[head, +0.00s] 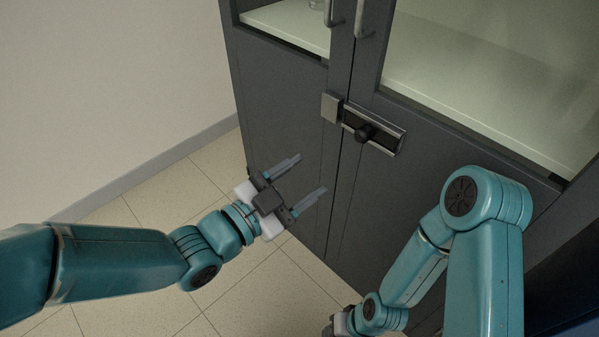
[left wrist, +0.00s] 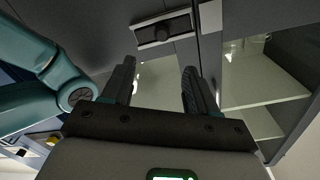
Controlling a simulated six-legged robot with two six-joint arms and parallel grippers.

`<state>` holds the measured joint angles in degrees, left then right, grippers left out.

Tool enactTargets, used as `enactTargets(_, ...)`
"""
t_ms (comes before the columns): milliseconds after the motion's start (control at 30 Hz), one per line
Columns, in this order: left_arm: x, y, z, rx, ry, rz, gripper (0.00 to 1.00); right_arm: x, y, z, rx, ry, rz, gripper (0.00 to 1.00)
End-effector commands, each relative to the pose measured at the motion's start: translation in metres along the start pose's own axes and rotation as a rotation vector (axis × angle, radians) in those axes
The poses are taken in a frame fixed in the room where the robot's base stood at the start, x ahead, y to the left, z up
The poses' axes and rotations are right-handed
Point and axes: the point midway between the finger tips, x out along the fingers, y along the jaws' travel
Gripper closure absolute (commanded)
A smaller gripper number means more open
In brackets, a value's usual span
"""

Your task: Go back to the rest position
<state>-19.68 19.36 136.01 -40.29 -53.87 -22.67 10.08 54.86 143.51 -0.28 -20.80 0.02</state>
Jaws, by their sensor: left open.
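My left gripper (head: 311,174) is open and empty, in front of the lower left door of a dark grey cabinet (head: 275,110). Its two fingers also show apart in the left wrist view (left wrist: 158,68), with nothing between them. My right arm (head: 420,262) hangs bent in front of the cabinet's lower right side. Its hand (head: 342,321) is cut off by the bottom edge of the head view, so its fingers are hidden.
A latch with a black knob (head: 365,132) sits across the door seam, above and right of my left gripper, apart from it. Two door handles (head: 364,18) stand above it. A pale wall (head: 110,90) and open tiled floor (head: 160,215) lie left.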

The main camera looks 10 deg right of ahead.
Motion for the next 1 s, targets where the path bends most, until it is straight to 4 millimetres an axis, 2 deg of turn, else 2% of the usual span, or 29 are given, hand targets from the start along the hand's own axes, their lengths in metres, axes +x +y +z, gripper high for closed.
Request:
enactTargets(200,0.000,-0.001,0.001,-0.001,-0.002,-0.002,0.42,0.000,0.000,0.000,0.000,0.000,0.000,0.57)
enactTargets(267,-0.003,-0.006,0.009,-0.009,-0.017,-0.013,0.42,0.000,0.000,0.000,0.000,0.000,0.000,0.57)
enactTargets(367,-0.009,-0.009,0.051,-0.063,-0.092,-0.026,0.42,0.000,0.000,0.000,0.000,0.000,0.000,0.57)
enactTargets(467,-0.024,-0.002,0.120,-0.182,-0.228,-0.048,0.42,0.000,0.000,0.000,0.000,0.000,0.000,0.57)
enactTargets(500,-0.034,0.004,0.151,-0.246,-0.299,-0.061,0.42,0.000,0.000,0.000,0.000,0.000,0.000,0.57)
enactTargets(533,-0.042,0.009,0.174,-0.299,-0.356,-0.072,0.42,0.000,0.000,0.000,0.000,0.000,0.000,0.57)
enactTargets(600,-0.065,0.027,0.223,-0.437,-0.494,-0.096,0.42,0.000,0.000,0.000,0.000,0.000,0.000,0.57)
enactTargets(700,-0.102,0.062,0.281,-0.648,-0.692,-0.132,0.42,0.000,0.000,0.000,0.000,0.000,0.000,0.57)
enactTargets(733,-0.113,0.073,0.295,-0.708,-0.747,-0.141,0.42,0.000,0.000,0.000,0.000,0.000,0.000,0.57)
enactTargets(833,-0.149,0.112,0.328,-0.904,-0.918,-0.175,0.42,0.000,0.000,0.000,0.000,0.000,0.000,0.57)
enactTargets(900,-0.171,0.139,0.341,-1.032,-1.029,-0.196,0.42,0.000,0.000,0.000,0.000,0.000,0.000,0.57)
enactTargets(1000,-0.200,0.177,0.350,-1.214,-1.186,-0.229,0.42,0.000,0.000,0.000,0.000,0.000,0.000,0.57)
